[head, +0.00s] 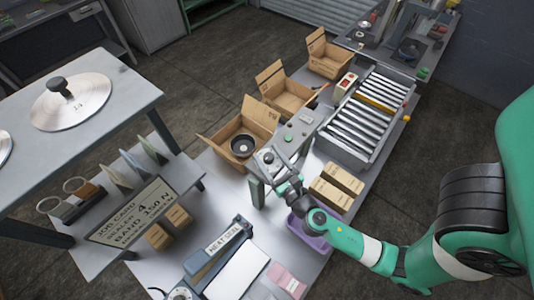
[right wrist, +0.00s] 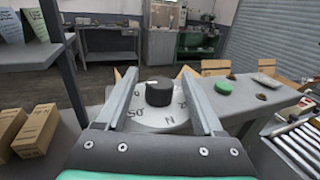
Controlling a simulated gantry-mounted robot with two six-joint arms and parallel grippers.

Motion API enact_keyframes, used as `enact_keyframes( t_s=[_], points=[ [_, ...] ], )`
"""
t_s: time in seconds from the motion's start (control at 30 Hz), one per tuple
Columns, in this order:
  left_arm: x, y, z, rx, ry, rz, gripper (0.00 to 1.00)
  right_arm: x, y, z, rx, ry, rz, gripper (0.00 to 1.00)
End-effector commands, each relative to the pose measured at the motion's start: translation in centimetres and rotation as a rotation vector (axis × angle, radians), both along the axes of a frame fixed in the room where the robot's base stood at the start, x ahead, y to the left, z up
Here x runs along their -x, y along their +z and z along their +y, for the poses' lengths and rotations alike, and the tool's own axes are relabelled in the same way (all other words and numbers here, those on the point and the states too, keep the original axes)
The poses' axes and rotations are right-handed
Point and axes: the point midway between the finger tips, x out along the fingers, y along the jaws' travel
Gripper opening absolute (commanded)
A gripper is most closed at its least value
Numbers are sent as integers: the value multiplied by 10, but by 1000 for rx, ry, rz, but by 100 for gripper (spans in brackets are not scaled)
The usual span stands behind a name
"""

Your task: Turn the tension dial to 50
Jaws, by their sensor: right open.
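The tension dial is a black round knob (right wrist: 160,93) on a pale disc (right wrist: 162,124) with dark markings; "50" and "N" are legible on its near side. A small light mark shows on the knob's upper left, but I cannot tell its exact reading. In the head view the dial (head: 268,157) sits on a grey console. My right gripper (right wrist: 160,76) is open, with one finger on each side of the knob and visible gaps between. In the head view the right gripper (head: 277,168) is over the console and partly covers it. My left gripper is not in view.
A green button (head: 289,138) is beside the dial on the console. An open carton with a black pan (head: 242,146) stands left of it.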

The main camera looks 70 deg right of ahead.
Motion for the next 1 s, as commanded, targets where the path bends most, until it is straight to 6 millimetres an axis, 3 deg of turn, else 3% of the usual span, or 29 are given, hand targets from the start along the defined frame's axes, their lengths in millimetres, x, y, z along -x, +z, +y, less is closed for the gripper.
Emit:
enact_keyframes(
  t_s=[0.07, 0.4, 0.73, 1.0],
  points=[
    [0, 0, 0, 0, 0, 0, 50, 0, 0, 0, 0, 0, 0, 62],
    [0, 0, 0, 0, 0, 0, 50, 0, 0, 0, 0, 0, 0, 1],
    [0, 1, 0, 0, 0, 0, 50, 1, 1, -1, 1, 17, 1, 0],
    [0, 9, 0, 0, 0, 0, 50, 2, 2, -3, -1, 134, 1, 0]
  ],
)
